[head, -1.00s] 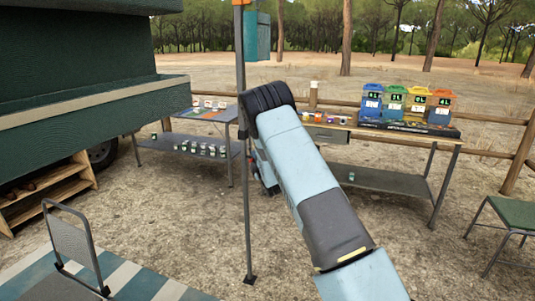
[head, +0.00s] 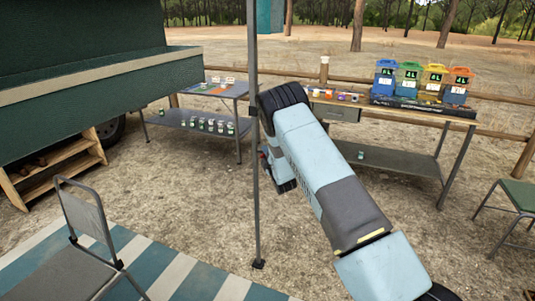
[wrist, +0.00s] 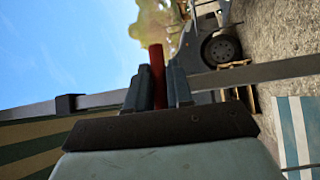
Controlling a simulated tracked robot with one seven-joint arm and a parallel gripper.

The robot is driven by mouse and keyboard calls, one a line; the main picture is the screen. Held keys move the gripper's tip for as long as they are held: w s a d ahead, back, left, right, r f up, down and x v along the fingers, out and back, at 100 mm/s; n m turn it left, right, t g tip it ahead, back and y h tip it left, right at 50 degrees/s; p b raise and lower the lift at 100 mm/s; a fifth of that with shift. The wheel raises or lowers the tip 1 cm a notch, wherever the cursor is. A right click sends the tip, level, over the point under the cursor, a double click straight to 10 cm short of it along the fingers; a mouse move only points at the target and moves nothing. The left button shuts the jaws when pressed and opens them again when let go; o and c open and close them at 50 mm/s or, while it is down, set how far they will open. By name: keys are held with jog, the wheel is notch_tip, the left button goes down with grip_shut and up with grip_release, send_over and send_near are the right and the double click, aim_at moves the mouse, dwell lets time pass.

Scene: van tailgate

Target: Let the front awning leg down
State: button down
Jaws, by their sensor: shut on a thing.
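The front awning leg (head: 254,130) is a thin grey pole, upright just left of my arm in the head view, with a small dark foot (head: 258,263) at or close to the ground; I cannot tell if it touches. Its top is out of frame. In the wrist view the leg (wrist: 265,73) runs across the picture with a dark collar (wrist: 70,104) to the left. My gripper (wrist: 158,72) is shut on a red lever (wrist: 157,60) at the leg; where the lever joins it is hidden.
A folding chair (head: 85,214) stands on a striped mat (head: 190,278) at the lower left. A table with coloured bins (head: 408,78) is behind my arm, a smaller table (head: 215,90) is behind the leg, and a green stool (head: 519,194) is at right. Bare ground lies between.

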jog(key=c, duration=1.3)
grip_release()
jog(key=shift+s+a+f, duration=0.15)
jog(key=shift+c, duration=0.2)
jog(key=shift+o, duration=1.2)
jog(key=v, duration=1.3)
jog(key=shift+s+d, duration=0.2)
jog(key=shift+s, duration=0.1)
jog(key=shift+f, duration=0.1)
